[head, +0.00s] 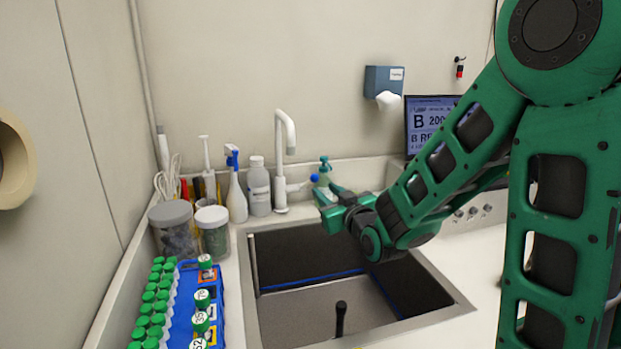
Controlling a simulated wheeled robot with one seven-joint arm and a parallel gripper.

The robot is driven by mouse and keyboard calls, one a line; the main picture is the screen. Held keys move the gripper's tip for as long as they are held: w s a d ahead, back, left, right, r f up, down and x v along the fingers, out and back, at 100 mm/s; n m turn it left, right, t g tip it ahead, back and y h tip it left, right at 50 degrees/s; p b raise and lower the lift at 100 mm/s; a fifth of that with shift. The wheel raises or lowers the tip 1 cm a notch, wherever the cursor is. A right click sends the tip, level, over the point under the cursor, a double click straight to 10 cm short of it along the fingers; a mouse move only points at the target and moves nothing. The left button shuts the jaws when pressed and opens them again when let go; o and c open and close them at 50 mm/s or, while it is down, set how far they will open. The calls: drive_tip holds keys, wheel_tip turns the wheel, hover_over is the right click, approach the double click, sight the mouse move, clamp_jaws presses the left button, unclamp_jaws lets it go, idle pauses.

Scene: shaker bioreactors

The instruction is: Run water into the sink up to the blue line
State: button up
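The sink (249,300) is a steel-rimmed basin set in the white counter. A blue line (312,279) runs along its dark inner walls. The grey floor shows below the line, and I see no clear water surface. A dark upright rod (341,318) stands in the basin. The white tap (281,165) rises behind the sink, with a hooked spout and a side lever ending in a blue knob (314,178). No stream shows under the spout. My gripper (326,191) is just right of and below the knob; its fingers look apart and empty. My arm hides the sink's back right corner.
A blue rack (211,303) of green-capped tubes and two lidded jars (174,232) (213,230) stand left of the sink. A spray bottle (236,190), a white bottle (259,187) and a teal-topped bottle (325,171) crowd the tap. A monitor (427,117) stands right.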

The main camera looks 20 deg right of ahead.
sight(307, 184)
drive_tip(key=shift+t, duration=0.4)
drive_tip(key=w, duration=0.3)
drive_tip(key=w+a, duration=0.1)
drive_tip(key=w, duration=0.3)
drive_tip(key=w+a+r, duration=0.1)
drive_tip(key=w, duration=0.3)
drive_tip(key=shift+a, duration=0.1)
clamp_jaws()
drive_tip(key=shift+f, duration=0.1)
